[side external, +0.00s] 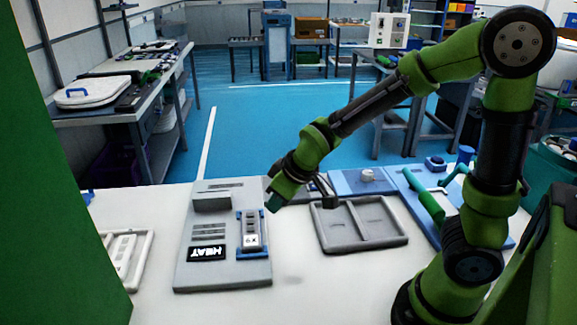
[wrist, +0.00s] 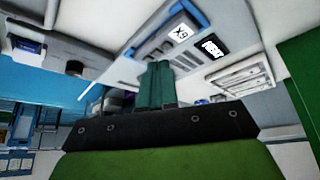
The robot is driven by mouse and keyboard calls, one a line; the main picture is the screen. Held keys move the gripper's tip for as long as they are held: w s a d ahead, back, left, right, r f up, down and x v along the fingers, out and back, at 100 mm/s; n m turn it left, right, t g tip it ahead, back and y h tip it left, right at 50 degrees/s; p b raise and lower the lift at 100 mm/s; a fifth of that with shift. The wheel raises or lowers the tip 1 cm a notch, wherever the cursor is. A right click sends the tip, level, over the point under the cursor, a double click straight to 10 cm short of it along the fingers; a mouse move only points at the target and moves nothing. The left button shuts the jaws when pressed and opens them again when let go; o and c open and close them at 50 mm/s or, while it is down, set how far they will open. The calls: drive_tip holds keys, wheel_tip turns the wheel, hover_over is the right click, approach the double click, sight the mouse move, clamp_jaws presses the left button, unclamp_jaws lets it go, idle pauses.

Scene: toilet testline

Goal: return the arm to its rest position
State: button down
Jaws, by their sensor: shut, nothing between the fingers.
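My green arm reaches in from the right in the side external view. My gripper (side external: 274,201) hangs above the white table, over the right edge of a grey panel marked HEAT (side external: 223,275). Its fingers are shut with nothing between them. The shut fingers also show in the wrist view (wrist: 157,84), pressed together. A blue-framed module (side external: 251,235) sits on the grey panel near the gripper. In the wrist view the same module (wrist: 165,35) appears beyond the fingers. I cannot tell the exact height of the fingers above the panel.
A grey two-compartment tray (side external: 360,243) lies right of the gripper. A blue board with a green handle (side external: 425,205) lies near my arm's base. A white slotted tray (side external: 125,258) is at the left. A green panel (side external: 60,200) stands at the left edge. Bare table (side external: 320,290) lies in front.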

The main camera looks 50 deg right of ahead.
drive_tip(key=s+r+m+t+y, duration=0.1)
drive_tip(key=s+r+m, duration=0.4)
drive_tip(key=s+r, duration=0.7)
drive_tip(key=shift+s+a+m+t, duration=0.25)
drive_tip(key=shift+s+m+t, duration=0.05)
drive_tip(key=shift+s, duration=0.5)
